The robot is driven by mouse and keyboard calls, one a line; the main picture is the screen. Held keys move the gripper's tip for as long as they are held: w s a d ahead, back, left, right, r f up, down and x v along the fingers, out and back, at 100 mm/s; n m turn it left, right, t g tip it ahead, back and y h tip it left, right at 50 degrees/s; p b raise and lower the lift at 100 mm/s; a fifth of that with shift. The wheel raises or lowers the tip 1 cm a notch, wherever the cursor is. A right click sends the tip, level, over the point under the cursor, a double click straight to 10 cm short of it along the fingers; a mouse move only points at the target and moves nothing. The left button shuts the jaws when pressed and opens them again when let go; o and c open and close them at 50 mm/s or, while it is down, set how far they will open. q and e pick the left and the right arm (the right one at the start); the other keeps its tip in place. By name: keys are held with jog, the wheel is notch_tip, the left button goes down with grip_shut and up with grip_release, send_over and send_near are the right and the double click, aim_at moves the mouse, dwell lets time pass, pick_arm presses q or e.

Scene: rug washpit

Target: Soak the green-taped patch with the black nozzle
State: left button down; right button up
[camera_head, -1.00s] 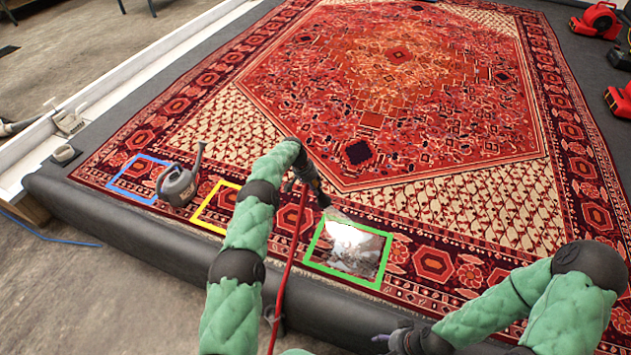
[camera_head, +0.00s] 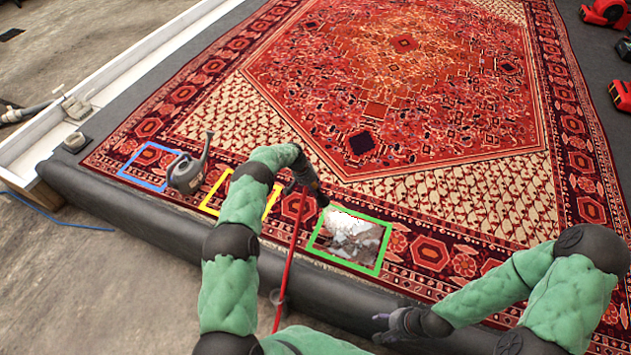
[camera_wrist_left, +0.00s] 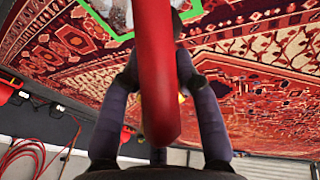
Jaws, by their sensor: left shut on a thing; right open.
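My left gripper (camera_head: 308,186) is shut on the black nozzle (camera_head: 321,199), which has a red hose (camera_head: 291,255) hanging from it. The nozzle tip points down at the upper left corner of the green-taped patch (camera_head: 384,252). Inside the green tape the surface looks glossy grey-brown, with a bright white area along its upper edge. In the left wrist view, the red hose (camera_wrist_left: 157,75) runs between my dark fingers and hides most of the nozzle. Part of the green tape (camera_wrist_left: 102,22) shows at the top there. My right gripper (camera_head: 385,327) is open and empty, in front of the dark roll.
A blue-taped patch (camera_head: 132,179) and a yellow-taped patch (camera_head: 211,211) lie left on the red rug (camera_head: 420,85). A dark padded roll (camera_head: 120,212) edges the front. Red machines (camera_head: 606,12) stand at the far right.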

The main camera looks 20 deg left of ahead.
pick_arm(q)
jog(key=s+p, duration=1)
jog(key=s, duration=0.7)
pick_arm(e)
notch_tip(320, 180, up, 11)
jog(key=shift+f, duration=0.15)
pick_arm(q)
jog(key=shift+w, duration=0.1)
dwell(0.5)
